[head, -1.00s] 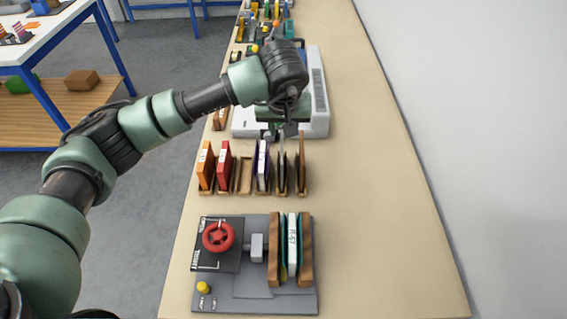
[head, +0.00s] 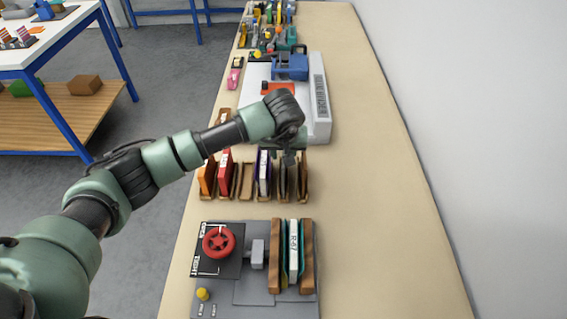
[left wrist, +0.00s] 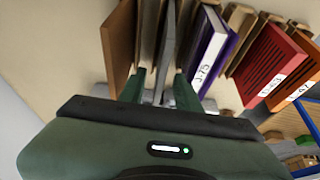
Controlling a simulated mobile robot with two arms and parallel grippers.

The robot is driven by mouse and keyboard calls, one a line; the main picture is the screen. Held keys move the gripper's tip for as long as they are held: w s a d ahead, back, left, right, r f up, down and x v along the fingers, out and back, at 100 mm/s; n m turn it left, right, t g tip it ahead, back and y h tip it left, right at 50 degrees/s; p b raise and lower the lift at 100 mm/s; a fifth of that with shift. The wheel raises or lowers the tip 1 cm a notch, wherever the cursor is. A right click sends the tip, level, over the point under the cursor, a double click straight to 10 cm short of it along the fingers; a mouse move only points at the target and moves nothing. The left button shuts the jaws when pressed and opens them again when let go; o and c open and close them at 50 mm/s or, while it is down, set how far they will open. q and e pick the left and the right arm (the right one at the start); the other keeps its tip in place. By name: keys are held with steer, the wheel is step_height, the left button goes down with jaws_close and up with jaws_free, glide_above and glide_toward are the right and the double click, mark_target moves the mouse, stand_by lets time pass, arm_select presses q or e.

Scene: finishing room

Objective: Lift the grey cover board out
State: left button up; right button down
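The grey cover board (head: 284,184) stands upright in the slotted wooden rack, between a purple-and-white book and a brown board. In the left wrist view the grey board (left wrist: 164,52) is seen nearly edge-on. My left gripper (head: 291,158) points down at the rack over this board and hides its top in the head view. In the left wrist view the green fingers of the gripper (left wrist: 159,92) are apart, one on each side of the grey board, with no clear contact. My right gripper is not in view.
The purple book (left wrist: 208,52) and brown board (left wrist: 119,45) stand close on either side. Red (head: 224,172) and orange (head: 207,176) books are further left. A press (head: 252,290) with a red handwheel is in front; a white machine (head: 318,110) stands behind. The bench's right side is clear.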

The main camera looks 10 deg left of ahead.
arm_select(q)
steer(key=shift+f, duration=0.2)
steer(key=shift+f+b, duration=0.25)
steer(key=shift+b, duration=0.3)
stand_by(0.3)
jaws_close()
stand_by(1.5)
